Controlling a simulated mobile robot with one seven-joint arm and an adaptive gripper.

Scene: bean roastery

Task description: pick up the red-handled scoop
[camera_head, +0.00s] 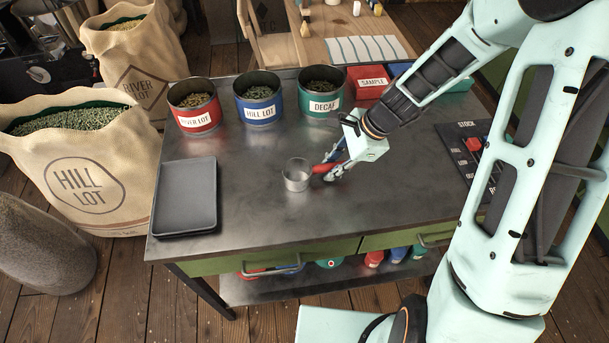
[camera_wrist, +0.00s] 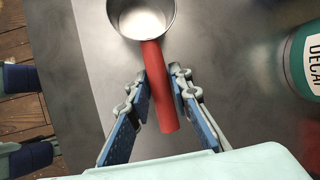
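The red-handled scoop has a round silver metal cup (camera_head: 297,174) and a straight red handle (camera_head: 322,168). It is at the middle of the dark metal bench; I cannot tell if it touches the top. In the wrist view the cup (camera_wrist: 141,16) is at the top and the red handle (camera_wrist: 158,90) runs down from it. My gripper (camera_head: 333,166) is around the handle, which also shows between its two blue-padded fingers in the wrist view (camera_wrist: 158,76).
The bench (camera_head: 260,215) holds River Lot (camera_head: 197,121), Hill Lot (camera_head: 260,112) and Decaf (camera_head: 323,105) tins behind the scoop. A red sample box (camera_head: 368,82) is beside them. A dark tray (camera_head: 184,200) lies left; bare bench separates it from the scoop.

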